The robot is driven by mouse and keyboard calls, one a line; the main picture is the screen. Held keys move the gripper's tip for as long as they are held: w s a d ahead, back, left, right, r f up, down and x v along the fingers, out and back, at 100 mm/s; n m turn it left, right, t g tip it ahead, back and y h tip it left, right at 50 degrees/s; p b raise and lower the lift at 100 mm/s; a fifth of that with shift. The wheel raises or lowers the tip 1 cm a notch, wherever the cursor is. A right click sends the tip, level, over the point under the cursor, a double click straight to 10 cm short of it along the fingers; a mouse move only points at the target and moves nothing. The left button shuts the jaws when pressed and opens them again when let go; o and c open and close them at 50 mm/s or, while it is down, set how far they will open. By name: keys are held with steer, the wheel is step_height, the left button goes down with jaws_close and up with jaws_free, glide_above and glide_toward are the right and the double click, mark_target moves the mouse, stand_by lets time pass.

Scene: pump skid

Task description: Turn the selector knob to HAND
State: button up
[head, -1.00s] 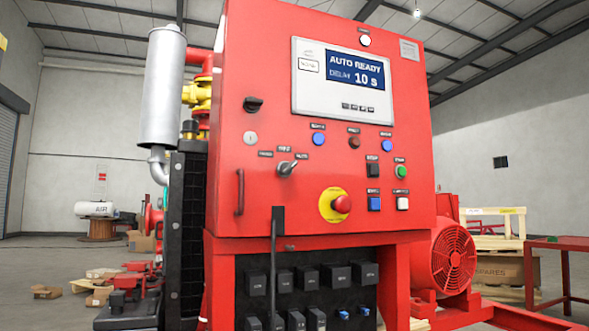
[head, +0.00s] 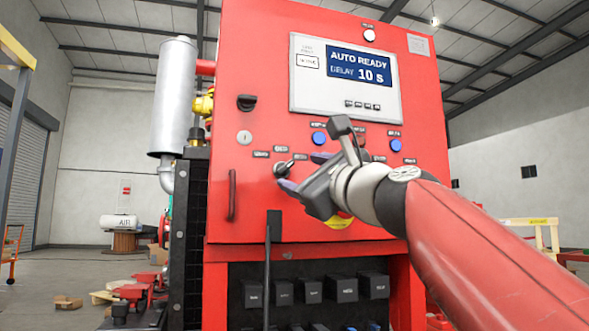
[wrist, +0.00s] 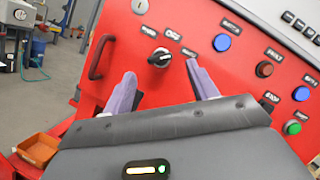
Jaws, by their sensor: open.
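The selector knob (head: 280,171) is a dark knob with a pale-tipped handle on the red panel (head: 325,225), under three small labels too blurred to read surely. In the wrist view the knob (wrist: 159,58) shows with its pale tip toward the right-hand label. My gripper (head: 303,171) is open just in front of the panel, at the knob's right in the head view. In the wrist view my gripper's purple fingers (wrist: 161,72) stand apart, with the knob between and beyond their tips. I see no contact. The screen (head: 358,68) reads AUTO READY, DELAY 10 s.
A blue button (wrist: 222,43) and a green button (wrist: 292,128) sit right of the knob. A key switch (head: 244,137) and a vertical handle (head: 232,195) are at its left.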

mark_target(287, 168)
steer(key=p+x, duration=0.2)
steer(key=x, duration=0.4)
steer(key=shift+f, duration=0.1)
steer(key=c, duration=1)
